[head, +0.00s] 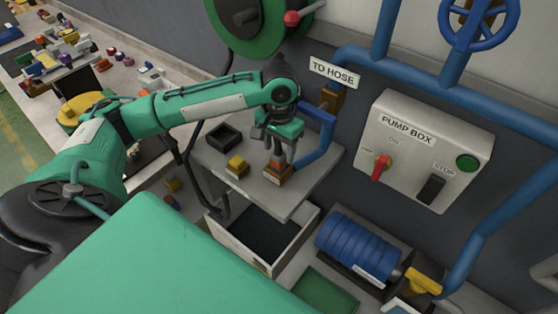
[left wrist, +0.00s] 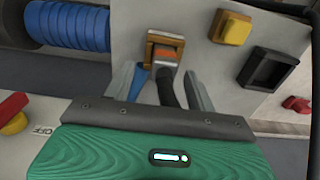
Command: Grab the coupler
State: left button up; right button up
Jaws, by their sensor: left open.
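My left gripper (head: 277,160) is open and points down over the grey shelf. Under its fingertips is an orange-brown block (head: 279,176), which seems to be the coupler or its holder. In the left wrist view, the fingers of my left gripper (left wrist: 162,82) stand apart. A dark, rounded piece (left wrist: 167,86) lies between them and runs toward the orange-brown block (left wrist: 163,50). I cannot tell whether either finger touches it. My right gripper is in neither view.
The grey shelf (head: 309,192) also bears a yellow block (head: 236,165) and a black square tray (head: 223,137). A blue pipe (head: 322,147) comes down close to the gripper's right. The pump box (head: 412,165) is on the wall; a blue coil (head: 357,246) stands below.

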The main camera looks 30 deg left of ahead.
aim_at(278, 162)
pick_arm(q)
jog(key=shift+a+f+p, duration=0.25)
jog(key=shift+f+p, duration=0.3)
jog(key=shift+f, duration=0.6)
notch_tip(278, 162, down, 2)
jog(key=shift+w+a+f, duration=0.1)
jog(key=shift+f, duration=0.5)
jog(key=shift+c, duration=0.3)
jog(key=c, duration=1.1)
jog(key=shift+c, duration=0.2)
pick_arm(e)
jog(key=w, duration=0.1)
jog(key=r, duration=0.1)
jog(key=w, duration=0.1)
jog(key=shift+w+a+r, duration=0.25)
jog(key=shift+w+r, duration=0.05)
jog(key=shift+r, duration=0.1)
pick_arm(q)
jog(key=shift+r, duration=0.1)
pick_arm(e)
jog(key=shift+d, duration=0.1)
